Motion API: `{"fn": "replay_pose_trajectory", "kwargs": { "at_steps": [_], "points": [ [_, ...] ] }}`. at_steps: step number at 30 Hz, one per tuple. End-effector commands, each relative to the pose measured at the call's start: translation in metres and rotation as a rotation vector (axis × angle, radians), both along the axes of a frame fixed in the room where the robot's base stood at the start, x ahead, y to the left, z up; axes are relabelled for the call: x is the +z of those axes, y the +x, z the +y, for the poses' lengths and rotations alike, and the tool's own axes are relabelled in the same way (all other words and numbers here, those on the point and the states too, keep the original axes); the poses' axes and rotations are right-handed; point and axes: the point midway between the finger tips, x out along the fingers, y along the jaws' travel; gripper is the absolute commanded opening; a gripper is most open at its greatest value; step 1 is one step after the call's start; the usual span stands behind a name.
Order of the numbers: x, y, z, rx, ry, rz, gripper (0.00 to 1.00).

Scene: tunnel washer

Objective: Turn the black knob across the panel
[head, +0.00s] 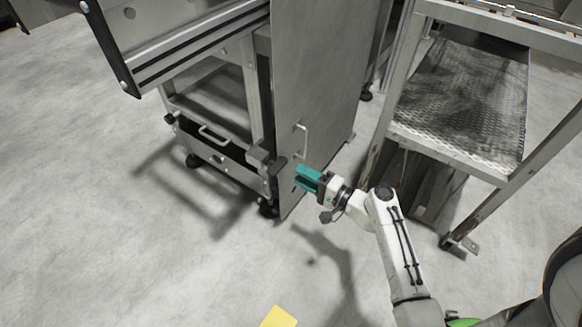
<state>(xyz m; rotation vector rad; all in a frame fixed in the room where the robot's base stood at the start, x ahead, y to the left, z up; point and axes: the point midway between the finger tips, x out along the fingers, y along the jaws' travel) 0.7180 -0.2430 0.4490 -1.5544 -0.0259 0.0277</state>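A small grey box (259,154) sits on the front corner post of the machine, by the edge of the tall grey panel (318,75). A dark knob or lever (278,165) sticks out of it to the right; its exact angle is hard to tell. My gripper (297,178) has teal fingers and points left at the knob, just to its right. The fingers look parted with a dark gap and nothing between them. The fingertips appear close to the knob but apart from it.
A pale loop handle (301,139) stands out from the panel just above my gripper. A drawer (212,150) with a handle is at left. A yellow sheet (278,317) lies on the open floor.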

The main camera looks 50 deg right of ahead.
Motion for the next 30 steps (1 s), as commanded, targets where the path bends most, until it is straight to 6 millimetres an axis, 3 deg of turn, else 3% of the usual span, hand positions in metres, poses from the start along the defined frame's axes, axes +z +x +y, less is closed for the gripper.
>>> {"fn": "replay_pose_trajectory", "kwargs": {
  "at_steps": [3,9,30],
  "points": [
    [0.001,-0.021,-0.001,-0.003,0.001,0.001,0.38],
    [0.000,-0.039,-0.002,-0.002,-0.001,0.000,0.38],
    [0.000,-0.042,-0.002,-0.001,0.000,0.000,0.38]
  ]
}}
